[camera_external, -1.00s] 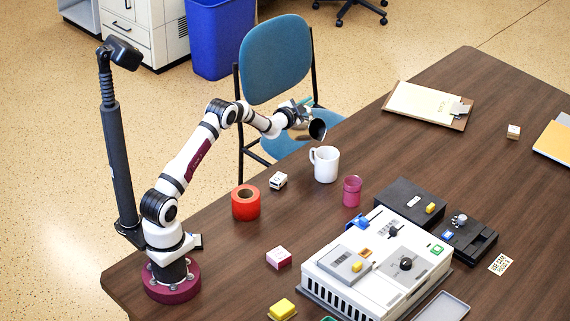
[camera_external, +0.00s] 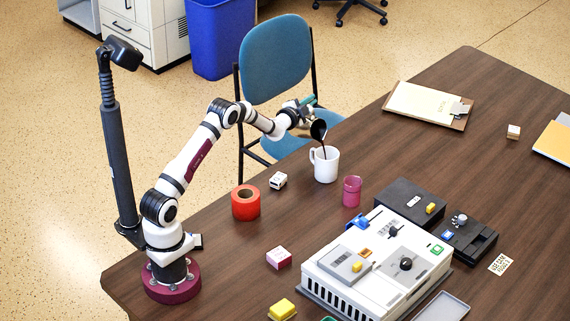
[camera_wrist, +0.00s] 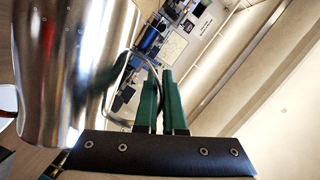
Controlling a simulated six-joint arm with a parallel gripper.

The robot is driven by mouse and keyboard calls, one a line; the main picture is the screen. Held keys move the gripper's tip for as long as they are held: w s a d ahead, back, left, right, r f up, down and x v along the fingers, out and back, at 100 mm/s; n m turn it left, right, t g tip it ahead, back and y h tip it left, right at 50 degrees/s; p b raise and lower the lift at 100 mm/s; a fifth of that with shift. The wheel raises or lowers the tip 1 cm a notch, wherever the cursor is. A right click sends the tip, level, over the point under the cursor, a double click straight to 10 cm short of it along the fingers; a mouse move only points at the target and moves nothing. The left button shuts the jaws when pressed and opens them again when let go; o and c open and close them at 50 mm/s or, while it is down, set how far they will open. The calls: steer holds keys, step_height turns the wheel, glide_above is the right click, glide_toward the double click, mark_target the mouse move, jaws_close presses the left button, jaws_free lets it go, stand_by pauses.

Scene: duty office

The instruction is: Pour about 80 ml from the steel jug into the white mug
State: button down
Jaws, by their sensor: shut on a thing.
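My gripper (camera_external: 309,103) is shut on the handle of the steel jug (camera_external: 319,130). The jug is held above the white mug (camera_external: 325,165) and tipped strongly, its dark mouth facing down toward the mug. A thin dark stream runs from the jug's lip down to the mug's opening. The mug stands upright on the table; the level inside it cannot be seen. In the wrist view, the shiny jug (camera_wrist: 75,65) fills the left side, and the green fingers (camera_wrist: 160,103) are closed at its handle.
A pink cup (camera_external: 352,191) stands right of the mug, close by. A red tape roll (camera_external: 246,203) and a small white box (camera_external: 278,180) lie to the left. A large white device (camera_external: 375,265) occupies the front.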

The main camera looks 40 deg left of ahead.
steer(key=shift+s+d+r+m, duration=0.1)
steer(key=shift+d+r+m, duration=0.2)
steer(key=shift+d, duration=0.25)
steer(key=shift+d+r+m, duration=0.2)
steer(key=shift+d+m, duration=0.1)
steer(key=shift+d, duration=0.25)
stand_by(0.7)
steer(key=shift+d+r+m+t, duration=0.15)
steer(key=shift+d+m+t, duration=0.05)
steer(key=shift+m+t, duration=0.1)
stand_by(0.4)
steer(key=shift+a, duration=0.15)
steer(key=a+f+n, duration=0.1)
steer(key=a+n, duration=0.1)
steer(key=a, duration=0.1)
steer(key=a+f+n+g, duration=0.1)
steer(key=shift+w+a+f, duration=0.2)
steer(key=shift+f, duration=0.1)
steer(key=shift+a+f+n+h, duration=0.55)
steer(key=shift+f+n, duration=0.15)
steer(key=shift+f, duration=0.15)
steer(key=shift+w+g, duration=0.1)
steer(key=shift+g, duration=0.2)
steer(key=shift+a+n, duration=0.1)
steer(key=shift+n, duration=0.2)
